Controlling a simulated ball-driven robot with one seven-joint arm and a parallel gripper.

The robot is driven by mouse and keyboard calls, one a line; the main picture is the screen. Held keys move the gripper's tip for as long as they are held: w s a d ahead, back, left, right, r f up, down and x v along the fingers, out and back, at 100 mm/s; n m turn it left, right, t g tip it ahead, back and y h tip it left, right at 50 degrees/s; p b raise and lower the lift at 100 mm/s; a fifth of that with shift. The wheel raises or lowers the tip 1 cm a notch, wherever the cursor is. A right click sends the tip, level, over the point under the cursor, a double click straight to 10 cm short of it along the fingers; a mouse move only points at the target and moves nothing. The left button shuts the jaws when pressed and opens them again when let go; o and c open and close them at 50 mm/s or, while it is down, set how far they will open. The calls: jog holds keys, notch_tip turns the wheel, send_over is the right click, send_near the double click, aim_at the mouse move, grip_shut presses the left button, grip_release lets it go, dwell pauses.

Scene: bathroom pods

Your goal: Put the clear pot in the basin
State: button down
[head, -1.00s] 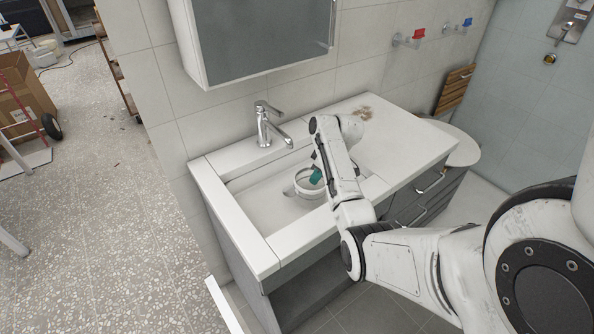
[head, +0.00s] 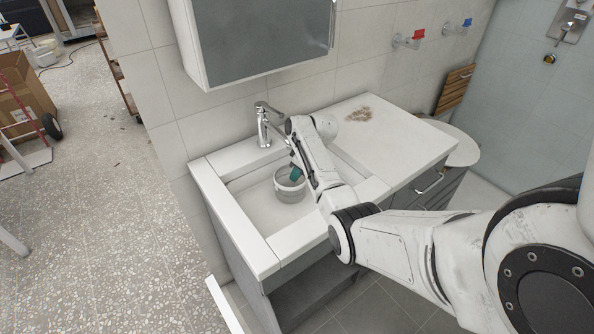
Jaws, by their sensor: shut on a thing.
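The clear pot (head: 289,189) is a round, greyish see-through pot with a pale rim. It is upright inside the white basin (head: 245,206), right of the basin's middle. Whether its base touches the basin floor is hard to tell. My gripper (head: 297,174), with green fingers, is shut on the pot's rim at its right side. The arm covers the area to the right of the pot.
A chrome faucet (head: 264,126) stands behind the basin, close to my wrist. The white countertop (head: 395,140) to the right carries a small brown patch (head: 360,115). A mirror cabinet (head: 255,40) hangs above.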

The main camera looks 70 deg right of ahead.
jog(key=shift+f, duration=0.2)
jog(key=c, duration=1.2)
grip_release()
jog(key=shift+r, duration=0.5)
jog(key=v, duration=1.1)
jog(key=shift+s+r+p, duration=0.15)
jog(key=shift+r+p, duration=0.05)
jog(key=shift+p, duration=0.15)
